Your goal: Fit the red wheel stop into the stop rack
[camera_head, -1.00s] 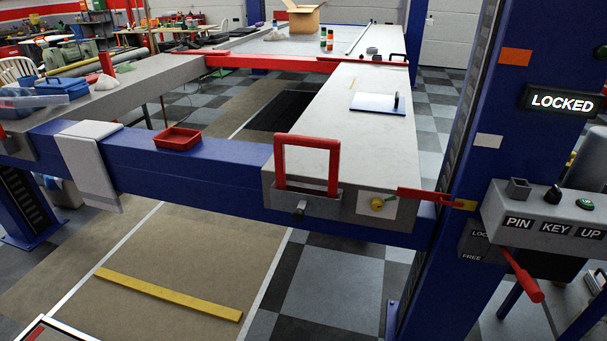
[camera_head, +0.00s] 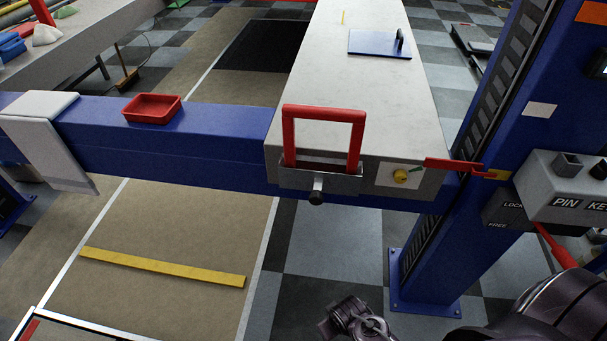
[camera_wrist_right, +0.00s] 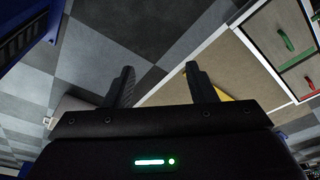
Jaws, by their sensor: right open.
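The red wheel stop (camera_head: 357,140) looks to be the upright red frame at the near end of the grey runway in the head view. Its lower ends go down behind a grey bracket (camera_head: 338,184) with a black-tipped pin (camera_head: 316,195). In the right wrist view, a pale-edged unit (camera_wrist_right: 240,38) with a red handle (camera_wrist_right: 315,83) and a green handle (camera_wrist_right: 286,43) lies at the right. I cannot tell whether it is the stop rack. My right gripper (camera_wrist_right: 160,82) is open and empty, fingers apart above the floor. My left gripper is out of view.
A blue crossbeam (camera_head: 190,145) carries a red tray (camera_head: 152,108). A blue post (camera_head: 425,260) with a red lever (camera_head: 452,164) and grey control box (camera_head: 570,190) stands at right. A yellow strip (camera_head: 160,267) lies on the floor.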

